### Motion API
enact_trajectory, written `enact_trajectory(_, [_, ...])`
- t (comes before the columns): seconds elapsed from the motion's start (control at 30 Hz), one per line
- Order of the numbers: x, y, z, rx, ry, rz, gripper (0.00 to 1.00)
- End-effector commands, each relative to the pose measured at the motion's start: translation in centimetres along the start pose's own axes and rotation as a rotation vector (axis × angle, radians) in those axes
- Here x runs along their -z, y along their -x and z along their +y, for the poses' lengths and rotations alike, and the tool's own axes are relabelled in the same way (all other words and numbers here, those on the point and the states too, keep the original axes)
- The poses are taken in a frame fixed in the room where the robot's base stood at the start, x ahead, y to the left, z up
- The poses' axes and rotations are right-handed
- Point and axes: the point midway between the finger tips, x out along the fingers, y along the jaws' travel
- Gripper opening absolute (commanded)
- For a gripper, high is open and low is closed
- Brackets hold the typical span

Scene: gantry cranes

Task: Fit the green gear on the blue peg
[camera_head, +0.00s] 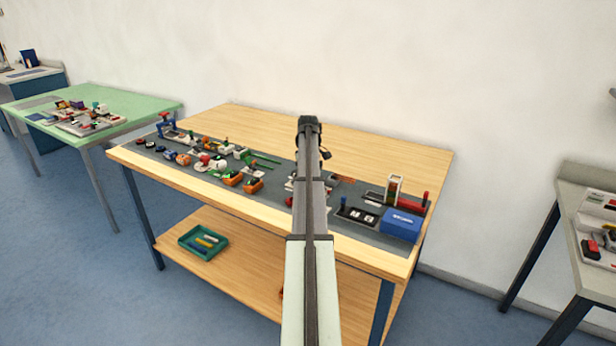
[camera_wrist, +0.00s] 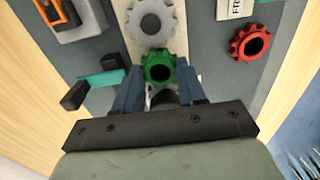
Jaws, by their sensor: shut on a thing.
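My gripper (camera_wrist: 160,76) is shut on the green gear (camera_wrist: 159,63), with one finger on each side of it in the wrist view. The gear's toothed rim and dark centre hole face the camera. It is close to a grey gear (camera_wrist: 152,18) on a pale strip; whether the two touch I cannot tell. I cannot make out the blue peg in either view. In the head view my arm hides the gripper and the green gear.
A red gear (camera_wrist: 250,43) lies to the right on the grey mat (camera_wrist: 212,48). A teal bar with black ends (camera_wrist: 100,80) is close on the left. In the head view the wooden table (camera_head: 270,118) is crowded at left; a blue box (camera_head: 401,225) stands at right.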

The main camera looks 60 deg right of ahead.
Motion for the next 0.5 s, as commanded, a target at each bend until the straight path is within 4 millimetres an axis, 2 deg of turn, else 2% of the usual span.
enact_trajectory(0.5, [0.0,-0.31,0.01,0.0,0.0,0.0,0.13])
